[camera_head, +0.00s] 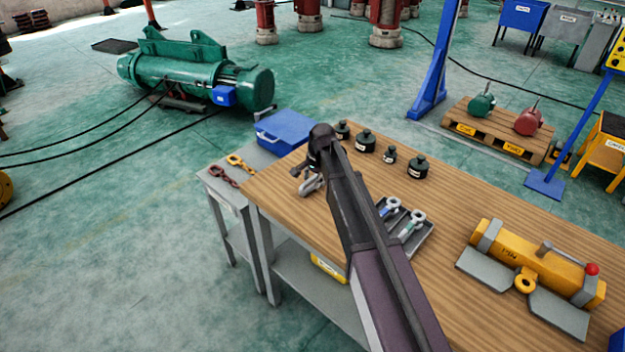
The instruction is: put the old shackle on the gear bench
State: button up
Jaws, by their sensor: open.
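A grey bow-shaped shackle (311,186) lies near the left edge of the wooden-topped bench (290,205). My gripper (304,172) is open, right at this shackle and partly over it; I cannot tell whether they touch. My arm comes in from the bottom and hides part of the bench top. A lower grey bench (213,181) stands against the left of the wooden one. It carries a dark red shackle-like piece (222,175) and a yellow one (239,162). No label shows which shackle is the old one or which bench is the gear bench.
A blue case (284,132) sits on the grey bench's far end. Several dark green weights (365,141) stand along the wooden bench's back. A tray (425,240) with two eye-ended pieces and a yellow lifting device (535,262) lie right of my arm.

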jog(key=shift+r, duration=0.1)
notch_tip(320, 180, up, 12)
jog(key=s+d+p, duration=0.1)
jog(key=d+p, duration=0.1)
jog(key=p, duration=1)
jog(key=shift+s, duration=0.1)
dwell(0.7)
jog(key=s+d+n+g+h, duration=0.1)
jog(key=s+d+n, duration=0.6)
jog(key=s+d, duration=1.4)
jog(key=s, duration=0.3)
jog(key=shift+d+f+n+h, duration=0.25)
jog(key=shift+f+n+h, duration=0.05)
jog(key=shift+h, duration=0.1)
